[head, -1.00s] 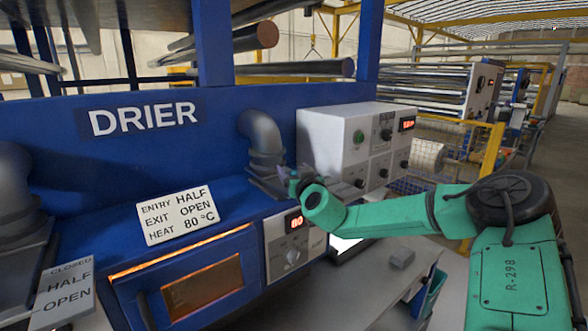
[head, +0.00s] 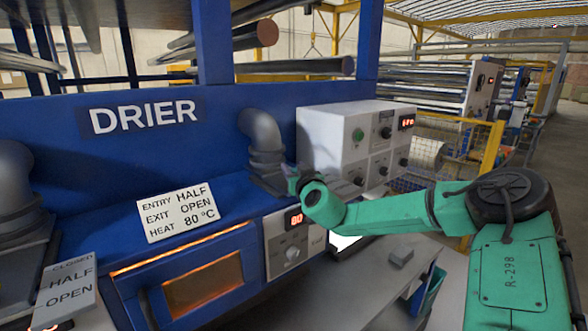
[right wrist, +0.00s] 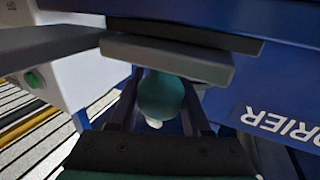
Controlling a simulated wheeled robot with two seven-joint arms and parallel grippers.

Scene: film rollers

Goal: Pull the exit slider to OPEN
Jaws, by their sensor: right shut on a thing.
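The exit slider sits at the foot of the right grey duct (head: 262,135) on the blue drier. Its knob, a dark teal ball (right wrist: 160,92), shows in the right wrist view below a grey plate (right wrist: 165,58). My right gripper (head: 291,180) is at the duct's foot, shut on the knob, with one finger on each side. In the head view my own wrist hides most of the slider and its scale, so its position cannot be read. A white card (head: 178,212) reads ENTRY HALF, EXIT OPEN, HEAT 80 °C. My left gripper is not in view.
A grey control box (head: 325,140) with knobs stands close behind my right wrist. A dial panel (head: 290,245) and a glowing oven window (head: 200,288) are below. A CLOSED/HALF/OPEN plate (head: 68,285) is at the left duct. A grey bench (head: 370,275) lies under my right arm.

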